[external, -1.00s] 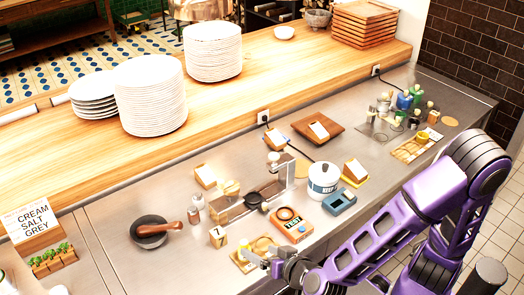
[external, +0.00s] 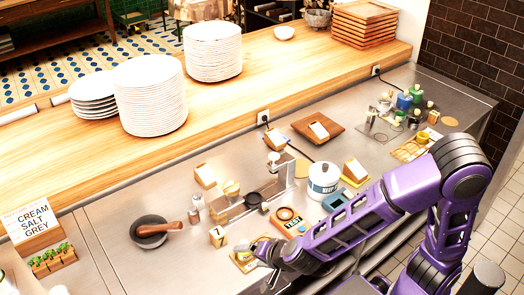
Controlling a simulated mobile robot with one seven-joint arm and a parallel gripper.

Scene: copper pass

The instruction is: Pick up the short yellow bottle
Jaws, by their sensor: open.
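A small wooden tray (external: 240,266) lies near the counter's front edge, with a small pale yellow-and-white item (external: 243,249) on it. That item may be the short yellow bottle; it is too small and partly covered to be sure. My gripper (external: 262,250) is open over the right part of this tray, just right of the item, and I cannot tell whether they touch. Another small yellow object (external: 422,137) stands on a board at the back right, far from my gripper.
An orange device (external: 289,220), a blue device (external: 336,200) and a white pot (external: 322,181) stand behind my arm. A dark mortar (external: 150,230) is farther left. Bottles (external: 404,100) crowd the back right.

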